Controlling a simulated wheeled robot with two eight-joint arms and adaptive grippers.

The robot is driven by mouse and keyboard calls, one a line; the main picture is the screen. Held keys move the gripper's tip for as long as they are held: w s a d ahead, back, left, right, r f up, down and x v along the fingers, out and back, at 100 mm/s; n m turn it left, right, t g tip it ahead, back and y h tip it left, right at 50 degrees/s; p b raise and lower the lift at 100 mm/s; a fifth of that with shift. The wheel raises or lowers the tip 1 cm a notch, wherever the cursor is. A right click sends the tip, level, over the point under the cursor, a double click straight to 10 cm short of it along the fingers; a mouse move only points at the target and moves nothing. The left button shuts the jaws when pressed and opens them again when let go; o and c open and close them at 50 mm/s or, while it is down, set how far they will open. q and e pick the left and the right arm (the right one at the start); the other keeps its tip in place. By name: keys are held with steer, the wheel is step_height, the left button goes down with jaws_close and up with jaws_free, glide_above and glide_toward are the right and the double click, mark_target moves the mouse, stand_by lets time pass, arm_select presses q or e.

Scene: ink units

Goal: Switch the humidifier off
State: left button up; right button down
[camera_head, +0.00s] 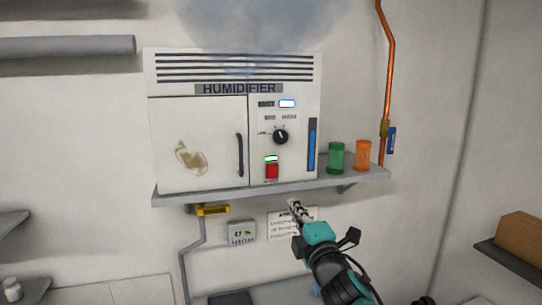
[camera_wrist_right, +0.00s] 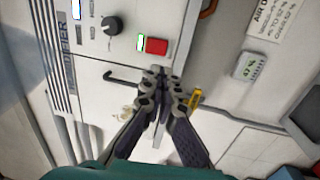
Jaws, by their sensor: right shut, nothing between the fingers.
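The humidifier (camera_head: 200,130) is a white cabinet on a grey wall shelf, with a door, a black knob (camera_head: 280,136) and a blue level strip. Its red switch (camera_head: 271,171) sits low on the right panel, below a lit green lamp (camera_head: 271,159). Grey mist hangs above the cabinet. The switch (camera_wrist_right: 157,47) and the lamp (camera_wrist_right: 141,42) also show in the right wrist view. My right gripper (camera_head: 293,206) is shut and empty, below and right of the switch, apart from it. Its fingertips (camera_wrist_right: 163,72) show in the wrist view. My left gripper is not in view.
A green jar (camera_head: 335,158) and an orange jar (camera_head: 363,155) stand on the shelf (camera_head: 250,190) right of the cabinet. A copper pipe (camera_head: 388,70) runs down the wall. A yellow-handled valve (camera_head: 212,210) and a small meter (camera_head: 242,232) are below the shelf.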

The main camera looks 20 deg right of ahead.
mark_target(273, 169)
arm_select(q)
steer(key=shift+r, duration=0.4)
arm_select(e)
steer(key=shift+w+a+r+n, duration=0.15)
steer(key=shift+r+n, duration=0.15)
steer(key=shift+r, duration=0.4)
steer(key=w+p, duration=0.1)
steer(key=w, duration=0.3)
steer(key=w+r+p, duration=0.1)
steer(key=w, duration=0.4)
steer(key=w+r+p, duration=0.1)
steer(key=w+p, duration=0.1)
steer(key=w, duration=0.2)
steer(key=shift+w+a, duration=0.2)
steer(key=shift+w, duration=0.2)
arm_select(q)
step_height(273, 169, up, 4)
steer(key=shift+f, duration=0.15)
arm_select(e)
steer(key=shift+r, duration=0.1)
